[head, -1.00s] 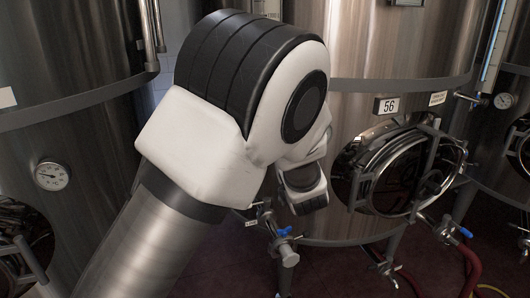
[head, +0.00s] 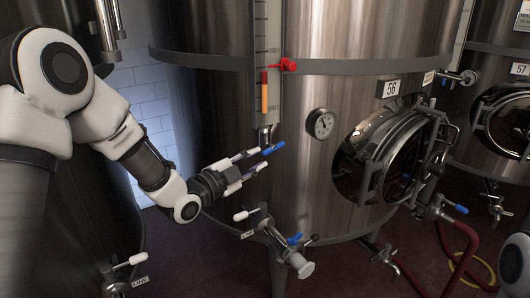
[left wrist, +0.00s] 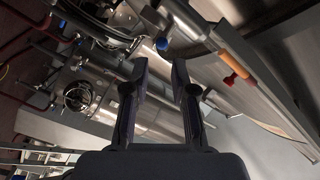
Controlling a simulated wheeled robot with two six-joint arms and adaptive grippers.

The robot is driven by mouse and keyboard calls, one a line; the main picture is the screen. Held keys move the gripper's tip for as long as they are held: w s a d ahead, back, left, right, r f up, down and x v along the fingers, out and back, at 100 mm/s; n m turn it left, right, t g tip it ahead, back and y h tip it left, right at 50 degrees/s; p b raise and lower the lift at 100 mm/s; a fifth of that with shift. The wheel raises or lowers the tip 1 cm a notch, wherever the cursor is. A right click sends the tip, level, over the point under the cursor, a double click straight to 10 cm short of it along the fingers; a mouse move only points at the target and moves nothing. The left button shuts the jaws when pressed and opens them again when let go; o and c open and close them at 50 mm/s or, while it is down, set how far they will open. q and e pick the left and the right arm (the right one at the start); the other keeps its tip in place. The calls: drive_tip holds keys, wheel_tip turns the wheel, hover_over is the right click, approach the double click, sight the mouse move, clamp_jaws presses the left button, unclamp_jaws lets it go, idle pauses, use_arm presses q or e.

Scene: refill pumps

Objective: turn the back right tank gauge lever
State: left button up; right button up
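The gauge (head: 262,90) is a tall sight tube on the front of tank 56 (head: 400,45), with an orange section. A blue lever (head: 274,148) sits at its lower end, and a red one (head: 287,65) higher up. My left gripper (head: 262,158) is open and empty, its fingertips close to the blue lever. In the left wrist view the blue lever (left wrist: 162,44) shows just beyond the gap between the two fingers (left wrist: 160,68). Contact cannot be made out. The red lever (left wrist: 231,79) is off to the right there. My right gripper is out of view.
Below my left gripper, a sample valve (head: 285,245) with a blue handle juts from the tank. A round manway door (head: 392,155) and a dial (head: 320,124) are to the right. Another tank (head: 505,110) stands far right. Red hoses (head: 455,265) lie on the floor.

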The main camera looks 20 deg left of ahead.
sight(268, 152)
use_arm(q)
drive_tip(key=x, duration=0.2)
drive_tip(key=a+p+x, duration=0.1)
drive_tip(key=x, duration=0.2)
drive_tip(key=shift+w+d+f, duration=0.1)
drive_tip(key=shift+w+f, duration=0.1)
drive_tip(key=shift+w, duration=0.35)
drive_tip(key=shift+d+r, duration=0.1)
drive_tip(key=shift+d, duration=0.3)
clamp_jaws()
